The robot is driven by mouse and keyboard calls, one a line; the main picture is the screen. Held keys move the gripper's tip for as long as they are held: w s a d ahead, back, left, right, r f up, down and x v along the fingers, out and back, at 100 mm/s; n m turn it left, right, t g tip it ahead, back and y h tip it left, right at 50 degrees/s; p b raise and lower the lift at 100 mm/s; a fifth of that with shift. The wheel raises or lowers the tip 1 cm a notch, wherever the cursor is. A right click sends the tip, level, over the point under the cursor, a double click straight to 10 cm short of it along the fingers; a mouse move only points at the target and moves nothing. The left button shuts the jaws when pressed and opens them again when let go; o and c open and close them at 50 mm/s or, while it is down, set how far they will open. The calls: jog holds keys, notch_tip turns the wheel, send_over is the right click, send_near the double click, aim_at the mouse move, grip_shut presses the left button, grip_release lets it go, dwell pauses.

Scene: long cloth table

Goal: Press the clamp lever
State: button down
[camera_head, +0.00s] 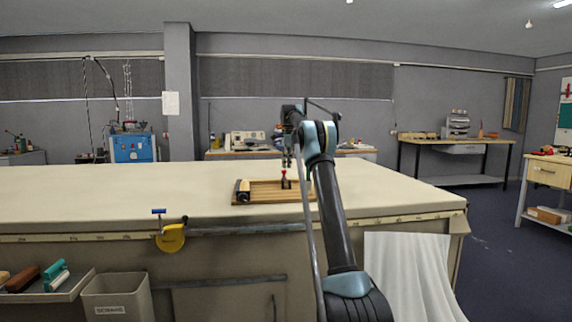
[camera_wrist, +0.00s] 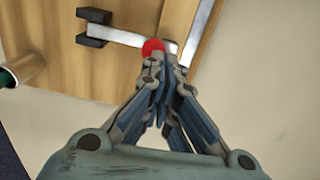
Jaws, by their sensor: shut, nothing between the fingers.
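The clamp lever has a red knob (camera_head: 284,173) and stands upright on a wooden board (camera_head: 264,189) on the table. In the wrist view, the red knob (camera_wrist: 152,46) shows just beyond my fingertips, with a pale metal bar (camera_wrist: 127,38) running beside it to a dark block (camera_wrist: 93,27). My gripper (camera_wrist: 166,68) is shut and empty, right by the knob. In the head view, my gripper (camera_head: 288,161) is above the knob. I cannot tell whether the fingertips touch it. They overlap part of the metal piece.
A dark cylinder (camera_head: 243,190) lies at the board's left end. The cream tabletop (camera_head: 120,190) is clear around the board. A yellow tape (camera_head: 171,238) hangs at the front edge, and a bin (camera_head: 117,298) and a tool shelf (camera_head: 45,292) are below.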

jog(key=shift+w+f, duration=0.5)
jog(key=shift+f, duration=0.2)
jog(key=shift+f, duration=0.1)
jog(key=shift+w+a, duration=0.1)
jog(key=shift+w+r, duration=0.1)
jog(key=shift+r, duration=0.15)
notch_tip(320, 180, up, 7)
jog(key=shift+s+d, duration=0.25)
jog(key=shift+d+r, duration=0.1)
jog(key=shift+r, duration=0.05)
dwell(0.4)
